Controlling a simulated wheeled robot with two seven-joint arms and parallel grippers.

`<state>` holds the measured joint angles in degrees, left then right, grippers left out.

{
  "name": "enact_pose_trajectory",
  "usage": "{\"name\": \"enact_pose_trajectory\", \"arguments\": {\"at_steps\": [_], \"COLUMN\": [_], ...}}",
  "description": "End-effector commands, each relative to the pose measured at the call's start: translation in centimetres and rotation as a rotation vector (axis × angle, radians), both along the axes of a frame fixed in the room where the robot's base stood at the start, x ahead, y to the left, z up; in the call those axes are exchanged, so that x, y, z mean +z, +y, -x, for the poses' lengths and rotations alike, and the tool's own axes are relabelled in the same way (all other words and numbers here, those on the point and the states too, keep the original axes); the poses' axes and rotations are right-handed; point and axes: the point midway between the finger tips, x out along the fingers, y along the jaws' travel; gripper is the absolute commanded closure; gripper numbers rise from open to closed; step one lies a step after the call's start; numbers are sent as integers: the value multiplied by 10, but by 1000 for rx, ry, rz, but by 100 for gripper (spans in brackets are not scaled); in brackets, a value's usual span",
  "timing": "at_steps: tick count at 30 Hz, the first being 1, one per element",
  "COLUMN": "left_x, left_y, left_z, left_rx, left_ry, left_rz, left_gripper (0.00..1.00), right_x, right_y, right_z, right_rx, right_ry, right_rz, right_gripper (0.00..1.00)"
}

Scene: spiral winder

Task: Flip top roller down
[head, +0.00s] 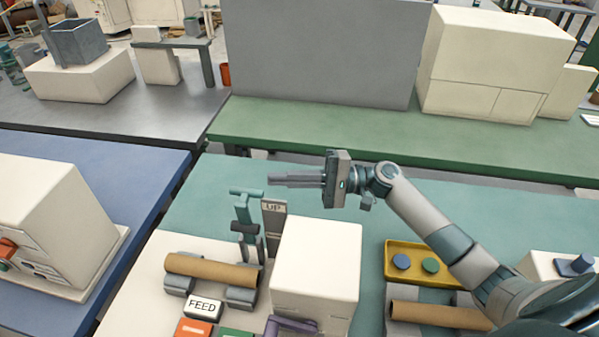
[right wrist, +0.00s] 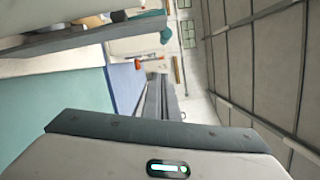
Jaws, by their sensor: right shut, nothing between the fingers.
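The winder stands on the teal table. Its teal arm (head: 241,212), with a dark roller-like piece (head: 244,228) across it, stands upright beside a grey post marked UP (head: 273,207). A brown cardboard tube (head: 210,270) lies across grey supports in front of it. My right gripper (head: 271,180) is shut and empty, pointing left, above and just behind the upright arm and post, apparently apart from them. My left gripper is not in view.
A white box (head: 315,265) stands right of the tube, with a FEED label (head: 203,306) and an orange button (head: 193,328) in front. A yellow tray (head: 416,262) and a second tube (head: 435,315) lie to the right. The teal table behind the winder is clear.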

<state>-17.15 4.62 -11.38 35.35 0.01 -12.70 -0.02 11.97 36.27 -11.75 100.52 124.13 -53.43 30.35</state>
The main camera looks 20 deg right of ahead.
Motion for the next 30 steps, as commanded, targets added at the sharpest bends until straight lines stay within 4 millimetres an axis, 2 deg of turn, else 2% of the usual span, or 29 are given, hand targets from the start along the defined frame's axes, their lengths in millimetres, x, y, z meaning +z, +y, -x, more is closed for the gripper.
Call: {"name": "enact_pose_trajectory", "arguments": {"at_steps": [1,5,9,18,30], "left_x": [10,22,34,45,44], "left_y": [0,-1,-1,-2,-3], "left_z": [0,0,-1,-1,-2], "left_rx": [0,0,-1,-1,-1], "left_ry": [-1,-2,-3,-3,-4], "left_rz": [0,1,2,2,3], "left_gripper": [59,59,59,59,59], "right_x": [7,8,12,15,15], "right_y": [9,31,38,48,49], "right_z": [-4,-11,6,21,23], "right_rx": [2,1,1,-1,0], "right_ry": [-1,0,2,0,0], "right_rz": [-1,0,1,0,0], "right_gripper": [100,100,100,100,100]}}
